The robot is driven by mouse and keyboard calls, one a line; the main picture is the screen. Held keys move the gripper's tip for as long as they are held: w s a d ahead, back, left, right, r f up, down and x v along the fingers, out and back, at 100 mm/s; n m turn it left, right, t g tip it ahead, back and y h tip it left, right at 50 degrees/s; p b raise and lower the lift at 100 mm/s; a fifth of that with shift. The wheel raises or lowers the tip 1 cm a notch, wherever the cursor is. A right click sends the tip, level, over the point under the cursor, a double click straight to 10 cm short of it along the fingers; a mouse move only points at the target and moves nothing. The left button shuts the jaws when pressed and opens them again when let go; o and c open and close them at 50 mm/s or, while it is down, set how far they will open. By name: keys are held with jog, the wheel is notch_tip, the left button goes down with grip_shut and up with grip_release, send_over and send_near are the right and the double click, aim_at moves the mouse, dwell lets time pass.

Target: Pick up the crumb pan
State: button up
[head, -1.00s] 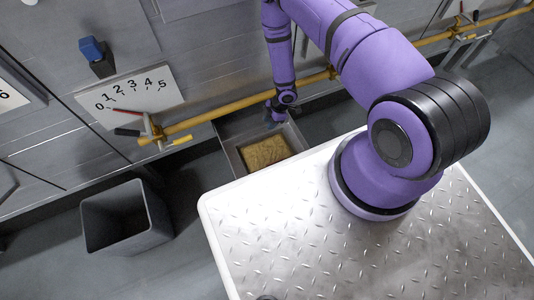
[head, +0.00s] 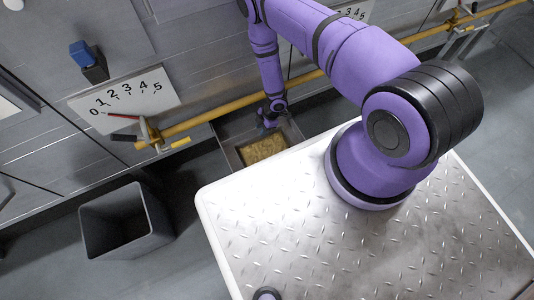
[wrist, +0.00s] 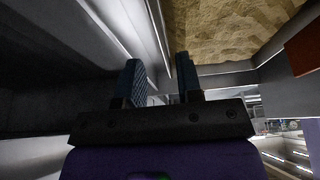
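The crumb pan (head: 234,134) is a grey metal tray with a patch of yellow-brown crumbs (head: 262,150). In the head view it sits low, under the yellow rail and behind my base's plate. My gripper (head: 268,120) is at the pan's far side, partly dark against it. In the wrist view the two blue fingers of my gripper (wrist: 160,80) stand apart, with pale metal edges showing behind the gap. The crumbs (wrist: 240,32) lie up and to the right of the fingers. I cannot tell whether the fingers touch the pan or straddle its wall.
A yellow rail (head: 225,107) runs along the machine front above the pan. A numbered scale plate (head: 125,98) with a red pointer is at left. A grey open bin (head: 165,216) stands on the floor at left. My metal-topped base fills the lower right.

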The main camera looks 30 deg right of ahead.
aim_at(266, 150)
jog(key=shift+x, duration=2.75)
jog(key=shift+c, duration=0.5)
grip_shut()
